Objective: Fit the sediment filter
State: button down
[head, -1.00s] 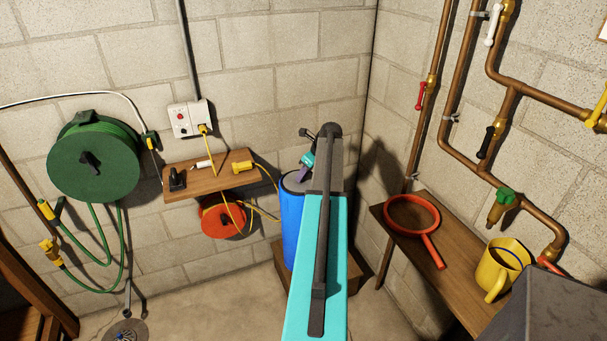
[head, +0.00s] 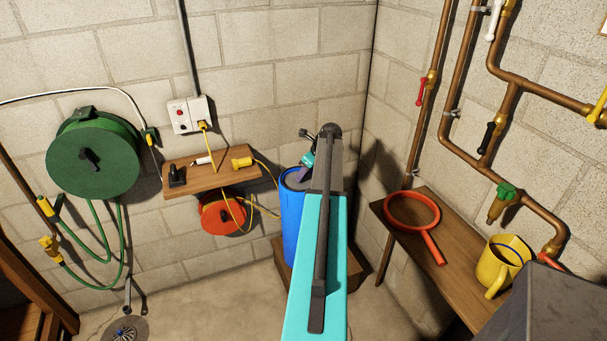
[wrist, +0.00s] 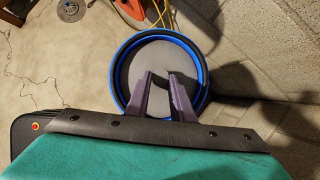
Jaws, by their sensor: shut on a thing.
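A blue upright cylinder (head: 292,222) stands on a brown block near the wall corner, partly behind my arm. In the wrist view its blue rim (wrist: 205,101) surrounds a grey round piece (wrist: 133,75), with a dark gap along the right side. My gripper (wrist: 164,78) has purple fingers over this grey piece, slightly apart. They appear shut on part of it, though the gripped part is hard to see. In the head view the grey top (head: 294,179) shows at the cylinder's mouth. Which piece is the sediment filter is not clear.
A wooden shelf (head: 236,176) with plugs and a white item is on the back wall, above an orange reel (head: 221,214). A green hose reel (head: 93,158) hangs left. A bench (head: 452,275) at right holds a red ring tool (head: 413,210) and a yellow jug (head: 502,262).

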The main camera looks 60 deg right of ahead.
jog(key=shift+f+b, duration=0.3)
jog(key=shift+f, duration=0.8)
dwell(0.5)
jog(key=c, duration=1.5)
grip_release()
jog(key=shift+o, duration=0.2)
jog(key=shift+f, duration=0.1)
jog(key=b+v, duration=0.3)
jog(key=v, duration=1.1)
